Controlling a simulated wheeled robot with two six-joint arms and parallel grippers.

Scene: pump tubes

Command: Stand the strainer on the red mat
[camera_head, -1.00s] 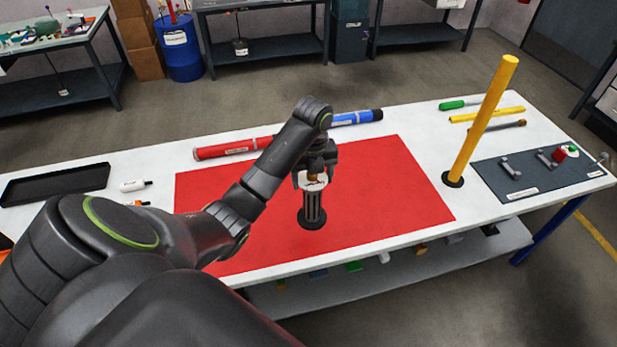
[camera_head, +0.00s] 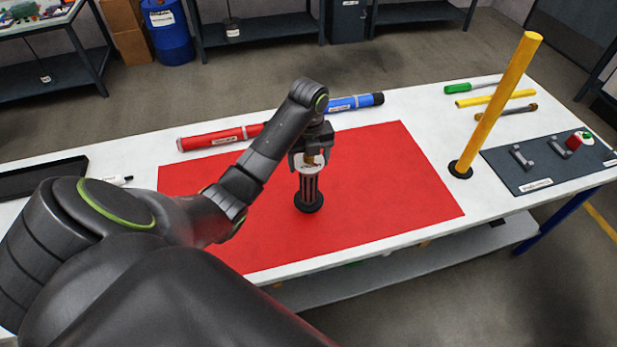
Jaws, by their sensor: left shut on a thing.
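The strainer (camera_head: 309,188) is a slotted cylinder with a white upper collar, a brass-coloured top and a round black base. It is upright over the middle of the red mat (camera_head: 390,190); its base looks to be on or very near the mat, and I cannot tell if it touches. My left gripper (camera_head: 311,160) comes down from above and is shut on the strainer's top. The fingers partly hide the top. My right gripper is not in view.
A red tube (camera_head: 215,138) and a blue tube (camera_head: 352,103) lie behind the mat. A yellow post (camera_head: 495,105) stands to the right, beside a dark board with clamps (camera_head: 530,180). A black tray (camera_head: 40,180) lies at the left. The mat's right part is clear.

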